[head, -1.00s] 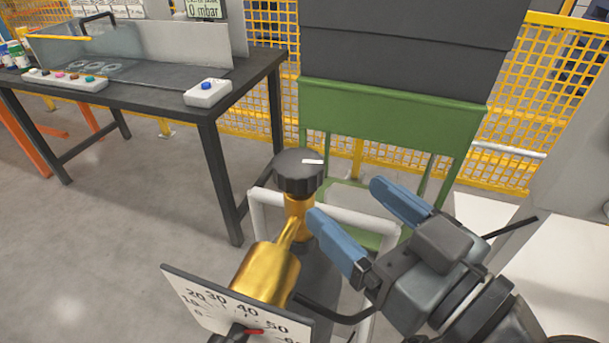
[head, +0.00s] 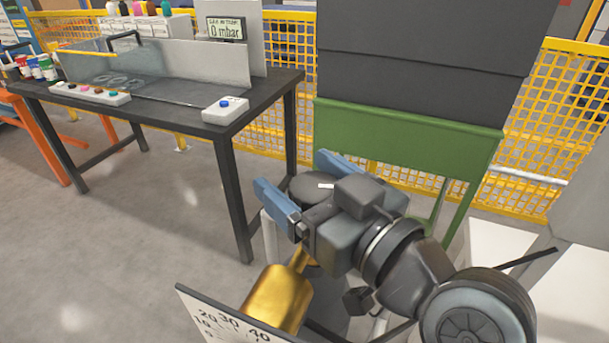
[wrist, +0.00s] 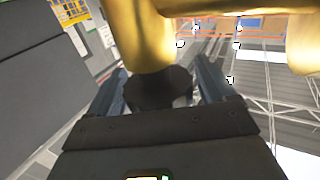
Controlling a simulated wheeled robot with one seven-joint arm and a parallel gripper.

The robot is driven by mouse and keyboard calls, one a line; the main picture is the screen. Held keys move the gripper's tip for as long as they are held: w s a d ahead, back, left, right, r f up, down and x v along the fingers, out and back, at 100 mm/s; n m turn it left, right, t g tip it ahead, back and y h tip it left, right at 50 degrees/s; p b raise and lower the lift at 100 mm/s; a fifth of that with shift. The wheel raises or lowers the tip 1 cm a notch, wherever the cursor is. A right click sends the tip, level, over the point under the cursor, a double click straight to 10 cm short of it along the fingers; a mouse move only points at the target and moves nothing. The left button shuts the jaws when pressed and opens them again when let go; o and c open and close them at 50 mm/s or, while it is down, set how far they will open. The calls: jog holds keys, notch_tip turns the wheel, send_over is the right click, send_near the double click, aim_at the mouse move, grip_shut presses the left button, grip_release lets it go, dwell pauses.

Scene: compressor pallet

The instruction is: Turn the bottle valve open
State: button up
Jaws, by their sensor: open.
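The bottle valve's black knob (head: 308,187), with a white mark on top, sits above a brass body (head: 280,298) in the head view. My gripper (head: 298,177) is open, with one blue finger on each side of the knob. In the wrist view the dark knob (wrist: 160,88) lies between the two fingers (wrist: 160,92), below brass parts (wrist: 145,35). I cannot tell whether the fingers touch it. The gauge plate (head: 225,325) is at the bottom of the head view. The bottle is mostly hidden behind my gripper and the brass body.
A dark table (head: 262,105) at left holds a white box with a blue button (head: 225,110), a strip of coloured buttons (head: 92,93) and a display reading 0 mbar (head: 227,30). A green frame (head: 410,125) with dark panels stands behind the valve. Yellow mesh fencing (head: 555,110) runs behind.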

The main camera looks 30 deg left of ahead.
jog(key=c, duration=1)
jog(key=shift+o, duration=0.2)
jog(key=shift+f+n+g+y+b, duration=0.3)
jog(key=shift+n+g+b, duration=0.3)
jog(key=shift+b, duration=0.55)
jog(key=shift+s+n+g+y+b, duration=0.1)
jog(key=shift+n+g+y+b, duration=0.3)
jog(key=shift+g+b, duration=0.5)
jog(key=shift+s+a+r+n+g, duration=0.15)
jog(key=shift+r+n+g, duration=0.1)
jog(key=shift+n+g, duration=0.35)
jog(key=o, duration=1)
jog(key=shift+c, duration=0.2)
